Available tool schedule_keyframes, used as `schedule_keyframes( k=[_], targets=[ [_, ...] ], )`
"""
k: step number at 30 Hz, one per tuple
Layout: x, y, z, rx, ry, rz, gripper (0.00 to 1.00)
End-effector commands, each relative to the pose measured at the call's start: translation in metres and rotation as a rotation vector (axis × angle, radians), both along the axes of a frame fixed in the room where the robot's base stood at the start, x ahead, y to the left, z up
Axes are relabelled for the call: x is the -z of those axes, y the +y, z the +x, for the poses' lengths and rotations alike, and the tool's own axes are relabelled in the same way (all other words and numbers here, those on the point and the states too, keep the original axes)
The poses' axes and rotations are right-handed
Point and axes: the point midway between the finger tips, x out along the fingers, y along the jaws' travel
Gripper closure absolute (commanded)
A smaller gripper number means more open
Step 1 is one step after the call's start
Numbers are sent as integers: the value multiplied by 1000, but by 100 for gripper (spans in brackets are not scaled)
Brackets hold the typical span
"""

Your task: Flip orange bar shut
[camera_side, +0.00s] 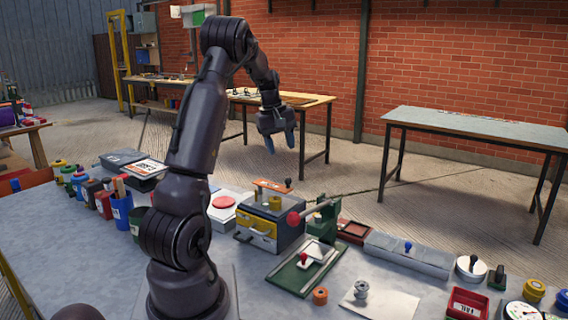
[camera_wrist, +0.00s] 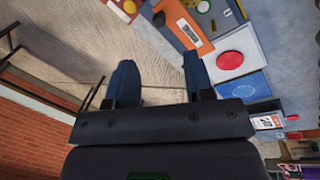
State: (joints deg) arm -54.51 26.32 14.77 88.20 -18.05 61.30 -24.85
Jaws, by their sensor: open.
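The orange bar (camera_side: 270,186) has a pale label and a black knob (camera_side: 288,182) near its right end. It is at the top of a grey box (camera_side: 262,218) with a yellow drawer front, at the middle of the bench. I cannot tell how far it is tilted. In the wrist view the orange bar (camera_wrist: 186,18) shows at the top, beyond my fingers, with the knob (camera_wrist: 158,19) at its left. My gripper (camera_side: 280,143) hangs above and behind the box, apart from the bar. Its blue fingers (camera_wrist: 158,78) are spread with nothing between them.
A red round button on a pale base (camera_side: 223,202) stands left of the box. A red ball-ended lever (camera_side: 294,218) and green press (camera_side: 325,218) stand close at its right. Several pots and stamps line the bench. Free air surrounds my gripper.

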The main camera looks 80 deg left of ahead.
Motion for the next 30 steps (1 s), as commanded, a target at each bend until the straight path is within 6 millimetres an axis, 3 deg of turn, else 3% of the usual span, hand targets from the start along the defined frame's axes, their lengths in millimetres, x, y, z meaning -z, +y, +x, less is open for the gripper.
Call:
schedule_keyframes(
  k=[3, 9, 26, 30],
  targets=[
    [-17, 0, -3, 1, 0, 1, 52],
    [-28, -1, -6, 0, 1, 0, 52],
    [-27, 0, -6, 31, 4, 14, 52],
    [-9, -20, -14, 143, 45, 9, 52]
  ],
)
